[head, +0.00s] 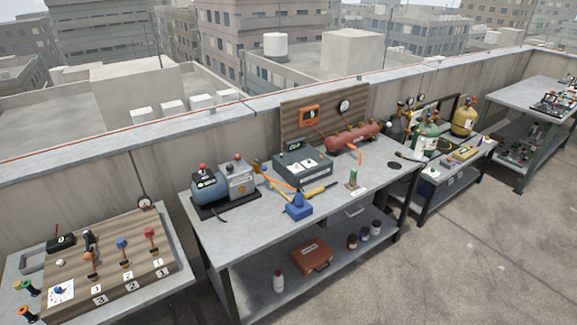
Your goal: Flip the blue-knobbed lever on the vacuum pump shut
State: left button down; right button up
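A blue and grey machine that looks like the vacuum pump (212,188) stands on a dark base at the left end of the middle bench. Small red parts show on its top; I cannot make out a blue-knobbed lever on it. A lever with a blue knob (122,244) stands up from a wooden board (140,283) on the left bench, between an orange-knobbed lever (89,256) and a red-knobbed lever (150,233). Which way the blue-knobbed lever is set is too small to tell. Neither of my grippers is in view.
The middle bench (235,235) also holds a blue object (298,206), a dark grey box (302,168) and a red cylinder (352,137). A red case (311,257) lies on its lower shelf. A parapet runs behind the benches. Concrete floor (480,240) is clear at the right.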

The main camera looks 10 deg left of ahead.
aim_at(263, 168)
jog(key=i, duration=1.1)
jog(key=u, duration=0.3)
